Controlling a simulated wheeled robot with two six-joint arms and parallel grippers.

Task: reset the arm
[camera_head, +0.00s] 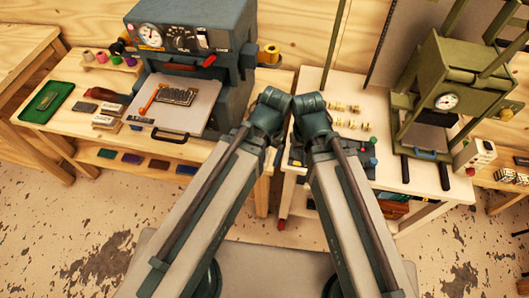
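My two arms come up from the bottom edge, side by side, with their bent joints close together near the middle of the view. My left arm leans right and my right arm leans left. I cannot make out the fingers of either gripper. The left gripper does not show, and whatever shows of the right one is too hidden behind the arm links to read. I see nothing held.
A blue-grey press (190,40) stands on the left bench, with a green tray (46,101) and small foil rolls (102,57) beside it. An olive press (450,85) stands on the right bench (400,178). Gold rolls (352,124) lie near my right arm.

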